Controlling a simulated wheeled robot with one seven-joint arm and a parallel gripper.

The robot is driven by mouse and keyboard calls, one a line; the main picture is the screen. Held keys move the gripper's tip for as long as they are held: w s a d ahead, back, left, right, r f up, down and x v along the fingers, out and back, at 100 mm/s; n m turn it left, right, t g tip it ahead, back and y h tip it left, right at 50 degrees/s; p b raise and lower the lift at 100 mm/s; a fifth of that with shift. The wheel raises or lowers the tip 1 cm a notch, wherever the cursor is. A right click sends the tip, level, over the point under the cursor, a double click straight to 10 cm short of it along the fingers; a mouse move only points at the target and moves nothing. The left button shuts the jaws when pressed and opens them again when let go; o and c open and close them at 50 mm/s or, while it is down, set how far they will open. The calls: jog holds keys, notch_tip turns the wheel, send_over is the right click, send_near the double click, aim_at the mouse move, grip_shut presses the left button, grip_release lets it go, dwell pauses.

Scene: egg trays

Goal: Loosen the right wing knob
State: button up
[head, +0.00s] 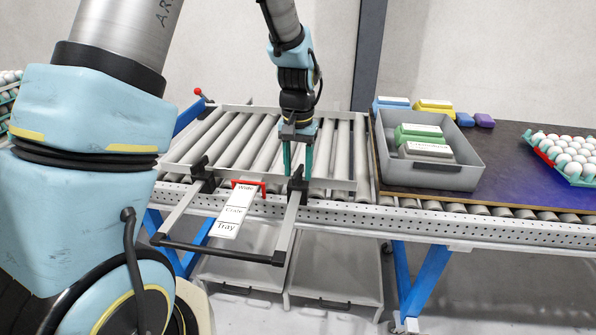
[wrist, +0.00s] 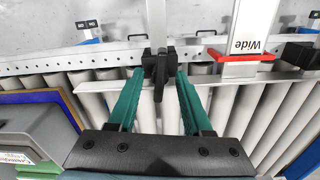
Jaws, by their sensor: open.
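The right wing knob (head: 298,185) is black and sits on the right rail of the sliding frame at the conveyor's front edge. My gripper (head: 298,174) points down at it. In the wrist view, the open fingers of my gripper (wrist: 158,80) stand on either side of the knob (wrist: 159,72), with a gap visible on each side. Its dark wing points toward my gripper's palm. The left wing knob (head: 201,170) is on the other rail; a black part at the right edge of the wrist view (wrist: 300,53) appears to be it.
A label strip (head: 236,212) reading Wide, Crate and Tray lies between the rails, with a red pointer (head: 248,184) near Wide. A black crossbar (head: 215,249) joins the rails in front. A grey bin (head: 440,176) with coloured boxes stands right. An egg tray (head: 564,178) is farther right.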

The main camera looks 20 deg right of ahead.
aim_at(298, 170)
notch_tip(298, 170, up, 10)
jog(key=b, duration=0.1)
dwell(0.5)
jog(key=s+a+f+n, duration=0.1)
jog(key=s+a+n, duration=0.1)
jog(key=a, duration=0.7)
jog(key=s+a+f+n+t, duration=0.1)
jog(key=s+a+f+n, duration=0.1)
jog(key=a, duration=0.7)
jog(key=s+a+f+n, duration=0.1)
jog(key=a+n, duration=0.1)
jog(key=a, duration=0.7)
jog(key=shift+s+a+f+t, duration=0.3)
jog(key=shift+s+a+f, duration=0.05)
jog(key=shift+s, duration=0.05)
